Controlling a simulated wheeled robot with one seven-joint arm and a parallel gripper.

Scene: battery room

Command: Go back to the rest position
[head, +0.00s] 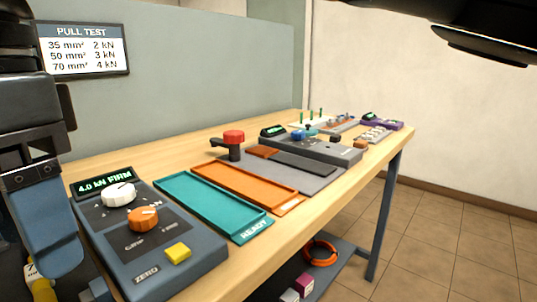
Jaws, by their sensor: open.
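Part of my gripper (45,230) shows at the left edge of the head view, as a dark body with one blue-grey finger pointing down. The other finger is outside the picture. The jaws are open, and I see nothing held against the visible finger. The finger is left of the pull tester (170,243), overlapping its left side in the picture. The tester's display reads "4.0 kN FIRM", and it has a white knob (118,194), an orange knob (142,218) and a yellow button (178,251).
A teal READY tray (256,229) and an orange tray (289,206) lie on the wooden bench (315,213). A red-topped device (233,140) and several other devices stand farther back. A yellow item (38,288) with a white tag is partly hidden below the finger. Floor at right is clear.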

